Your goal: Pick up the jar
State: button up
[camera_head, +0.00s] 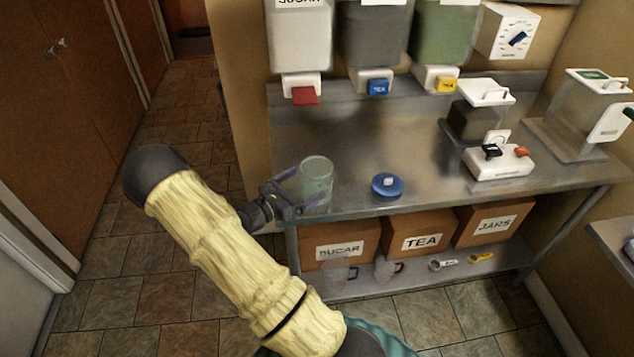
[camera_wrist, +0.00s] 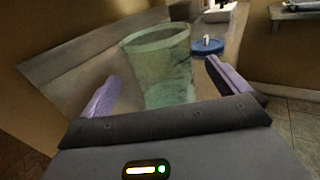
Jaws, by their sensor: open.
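The jar (camera_head: 317,178) is a clear, greenish glass cylinder without a lid. It stands upright on the metal counter near its left front corner. My gripper (camera_head: 303,188) reaches in from the left at the counter's edge. In the wrist view the jar (camera_wrist: 163,65) is in front of my gripper (camera_wrist: 168,88), with the two purple fingers spread on either side of it. The gripper is open. I cannot tell whether either finger touches the glass. A blue lid (camera_head: 387,185) with a pale knob lies to the right of the jar; it also shows in the wrist view (camera_wrist: 207,46).
Wall dispensers with red (camera_head: 305,95), blue (camera_head: 377,87) and yellow (camera_head: 446,85) taps hang behind the counter (camera_head: 350,135). A white device (camera_head: 498,162) stands further right. Labelled boxes (camera_head: 422,235) and mugs sit on the shelf below. Open tiled floor lies left.

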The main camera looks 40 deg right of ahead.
aim_at(328, 169)
jog(key=shift+d, duration=0.1)
jog(key=d, duration=0.1)
jog(key=d+p, duration=0.1)
jog(key=d, duration=0.2)
jog(key=shift+d+r, duration=0.15)
jog(key=shift+r, duration=0.15)
jog(key=shift+d+p, duration=0.3)
jog(key=shift+d, duration=0.1)
jog(key=shift+c, duration=0.4)
jog(key=c, duration=1.1)
notch_tip(328, 169, up, 10)
jog(key=shift+b, duration=0.5)
